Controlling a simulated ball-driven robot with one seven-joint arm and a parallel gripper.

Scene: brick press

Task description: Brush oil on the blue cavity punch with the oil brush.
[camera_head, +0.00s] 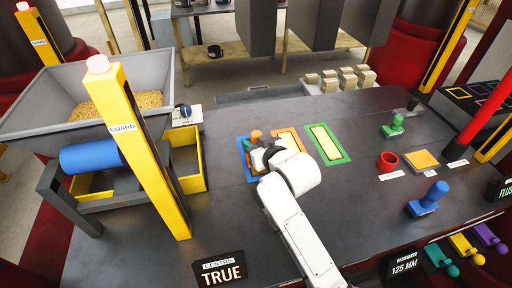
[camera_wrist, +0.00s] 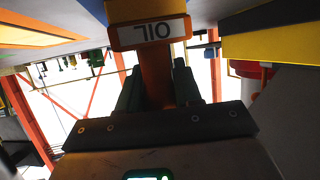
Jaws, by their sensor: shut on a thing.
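My gripper is shut on the oil brush; in the wrist view the orange handle (camera_wrist: 158,82) stands between its dark fingers, and its white label reads OIL upside down. In the head view my gripper (camera_head: 262,154) is over the blue-framed cavity (camera_head: 244,165) and covers much of it. An orange part of the brush (camera_head: 256,134) shows just behind the fingers. The brush tip is hidden, so I cannot tell whether it touches anything. A blue punch-like piece with a knob (camera_head: 429,198) stands at the right of the table, well apart from my gripper.
Right of my gripper are an orange-framed cavity (camera_head: 288,134) and a green-framed cavity (camera_head: 345,159) with cream fill. A yellow GUARD post (camera_head: 140,155) and a hopper (camera_head: 45,122) stand left. A red cup (camera_head: 388,162) and green knobbed piece (camera_head: 393,127) stand right.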

